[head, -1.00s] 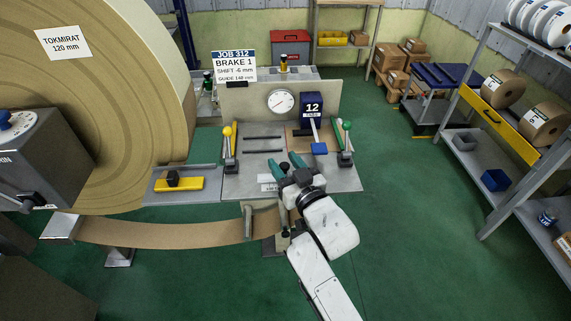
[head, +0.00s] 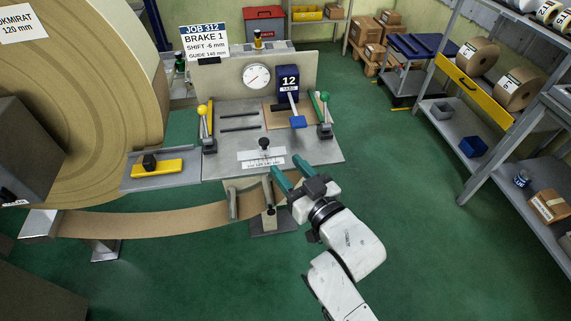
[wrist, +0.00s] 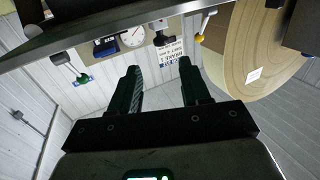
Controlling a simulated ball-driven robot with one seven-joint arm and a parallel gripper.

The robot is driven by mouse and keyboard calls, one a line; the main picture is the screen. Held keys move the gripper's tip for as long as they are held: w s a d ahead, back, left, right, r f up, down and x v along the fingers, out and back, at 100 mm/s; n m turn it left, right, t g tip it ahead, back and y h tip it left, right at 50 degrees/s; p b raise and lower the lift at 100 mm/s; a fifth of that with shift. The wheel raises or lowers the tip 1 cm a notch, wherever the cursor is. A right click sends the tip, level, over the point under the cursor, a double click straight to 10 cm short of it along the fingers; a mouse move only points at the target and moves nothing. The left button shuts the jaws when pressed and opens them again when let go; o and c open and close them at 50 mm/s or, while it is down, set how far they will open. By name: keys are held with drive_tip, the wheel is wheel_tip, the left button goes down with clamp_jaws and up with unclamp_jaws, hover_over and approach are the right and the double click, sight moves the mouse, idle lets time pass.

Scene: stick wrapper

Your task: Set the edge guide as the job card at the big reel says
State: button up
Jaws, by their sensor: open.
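The job card (head: 204,42) stands behind the bench and reads JOB 312, BRAKE 1, SHIFT -6 mm, and a GUIDE value in the 140s mm whose last digit is hard to read. It also shows upside down in the wrist view (wrist: 171,52). A white ruled scale (head: 262,162) lies near the bench's front edge, with a black knob (head: 264,143) standing at it. Grey upright posts (head: 233,204) stand at the brown web (head: 150,224) below; I cannot tell which part is the edge guide. My gripper (head: 288,164) is open and empty, just right of the scale.
The big reel (head: 90,110) fills the left. Yellow-knobbed (head: 202,110) and green-knobbed (head: 325,97) levers flank the bench top, with a dial (head: 257,76) and a blue counter box (head: 288,84) behind. Shelving (head: 480,120) stands right. The green floor between is clear.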

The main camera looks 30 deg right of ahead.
sight(267, 144)
drive_tip(key=w, duration=0.3)
drive_tip(key=w+b, duration=0.1)
drive_tip(key=w, duration=0.3)
drive_tip(key=w+a+b, duration=0.1)
drive_tip(key=w, duration=0.3)
drive_tip(key=shift+f, duration=0.1)
idle(0.4)
drive_tip(key=shift+s, duration=0.1)
drive_tip(key=shift+c, duration=0.2)
clamp_jaws()
